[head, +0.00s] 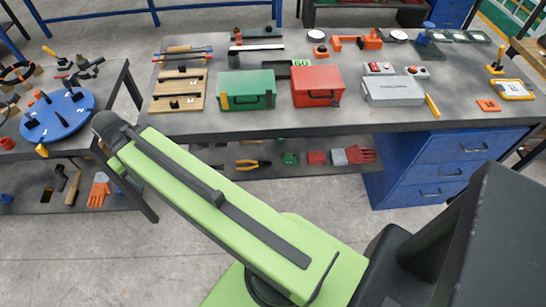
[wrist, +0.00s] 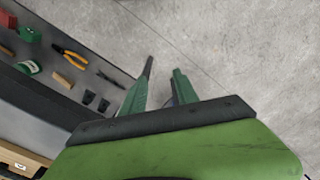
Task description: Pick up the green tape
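A small round green and white roll (wrist: 28,68), which looks like the green tape, lies on the lower shelf at the left of the wrist view. A second green item (wrist: 29,34) lies above it in that picture; it also shows on the lower shelf in the head view (head: 290,159), too small to identify. My gripper (wrist: 164,74) has its two green fingers apart with bare floor between and beyond them. It is empty and well to the right of the shelf items in the wrist view. In the head view my arm hides the gripper and part of the shelf.
Orange-handled pliers (wrist: 70,55), a wooden block (wrist: 62,80) and dark pieces share the lower shelf. The workbench top (head: 215,121) overhangs it, carrying green and red toolboxes. Blue drawers (head: 440,165) close the shelf's right end. The concrete floor in front is clear.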

